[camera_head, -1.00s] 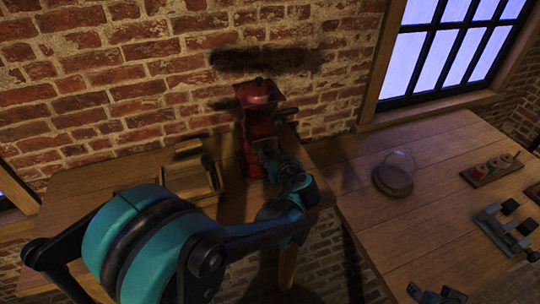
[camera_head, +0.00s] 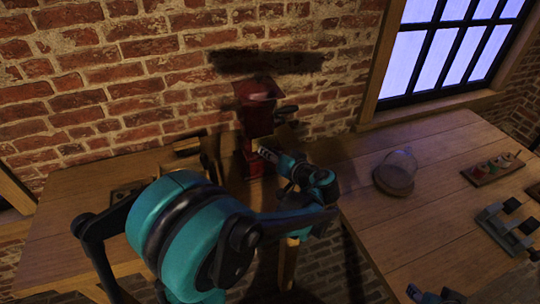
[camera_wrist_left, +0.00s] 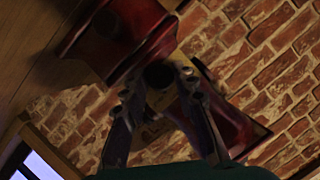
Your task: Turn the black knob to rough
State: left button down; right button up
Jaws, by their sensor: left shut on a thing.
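A dark red grinder (camera_head: 257,112) stands upright against the brick wall on the wooden side table, with a flared top and a crank or handle at its right. In the left wrist view the grinder (camera_wrist_left: 125,35) fills the upper middle, tilted by the camera angle. The black knob (camera_wrist_left: 158,76) shows there as a dark round end on the grinder. My left gripper (camera_head: 266,153) is at the grinder's front; in its wrist view, its fingers (camera_wrist_left: 160,88) are on both sides of the knob, shut on it. The knob is hidden in the head view. Any markings are too dark to read.
A wooden box (camera_head: 188,160) is partly hidden behind my left arm. My right gripper (camera_head: 432,295) shows partly at the bottom edge.

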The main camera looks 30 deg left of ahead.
pick_arm(q)
jog(key=m+g+y+b, duration=0.1)
jog(key=m+y+b, duration=0.1)
jog(key=m, duration=0.2)
jog(key=shift+w+d+f, duration=0.1)
jog(key=shift+f, duration=0.05)
dwell(0.5)
jog(key=c, duration=1.2)
grip_release()
jog(key=v, duration=1.2)
jog(key=shift+f, duration=0.1)
